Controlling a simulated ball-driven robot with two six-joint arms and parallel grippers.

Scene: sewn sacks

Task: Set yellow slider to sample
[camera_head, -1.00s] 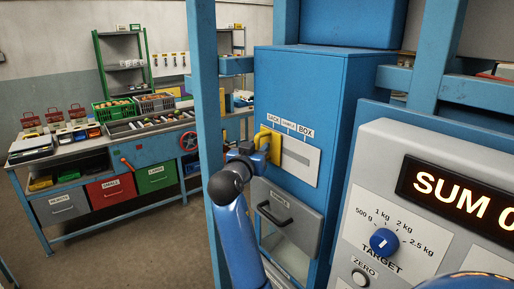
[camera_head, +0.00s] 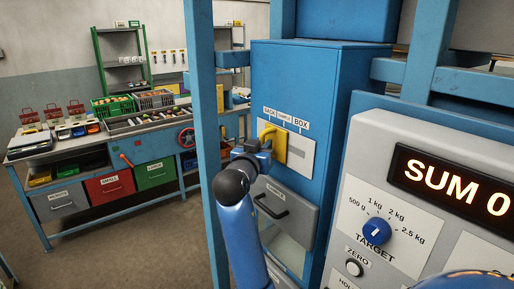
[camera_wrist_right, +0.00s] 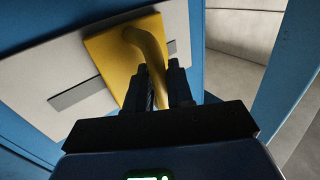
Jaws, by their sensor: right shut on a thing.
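The yellow slider (camera_head: 280,148) sits on a pale plate (camera_head: 305,158) on the front of a blue cabinet, with labels SACK, SAMPLE and BOX above it. It stands below SACK and SAMPLE, its right part near under SAMPLE, clear of BOX. My right gripper (camera_head: 262,146) reaches it from the left front and is shut on its bent handle. In the right wrist view the dark fingers (camera_wrist_right: 163,80) lie on both sides of the yellow handle (camera_wrist_right: 150,52), and grey slot shows on both sides of the slider (camera_wrist_right: 108,52). My left gripper is not in view.
A grey drawer (camera_head: 285,205) with a dark handle is just below the slider plate. A blue post (camera_head: 203,130) stands left of the cabinet. A control panel with a SUM display (camera_head: 450,185) and a blue TARGET knob (camera_head: 376,231) is at the right.

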